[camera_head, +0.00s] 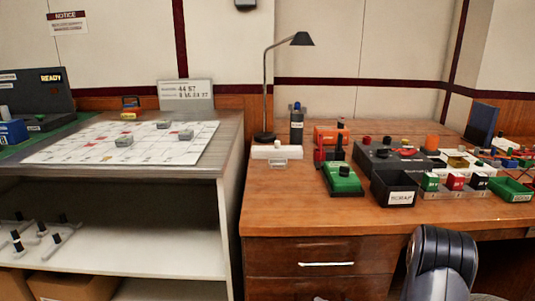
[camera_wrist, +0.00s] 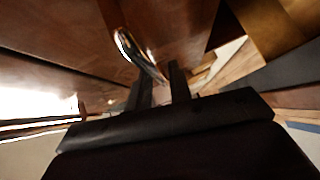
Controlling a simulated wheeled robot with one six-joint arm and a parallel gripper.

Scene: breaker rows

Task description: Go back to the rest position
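My gripper (camera_wrist: 160,80) shows in the wrist view with its two dark fingers apart, a gap between them. A curved metal handle (camera_wrist: 130,48) on a brown wooden front appears just beyond the fingertips, and its lower end lines up with the gap. I cannot tell whether the fingers touch it.
The wooden desk (camera_head: 290,205) has a shut upper drawer with a pale handle (camera_head: 327,264). On it stand a black bin (camera_head: 390,190), a green block device (camera_head: 343,181) and a lamp (camera_head: 265,95). A shelf unit (camera_head: 150,170) stands left.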

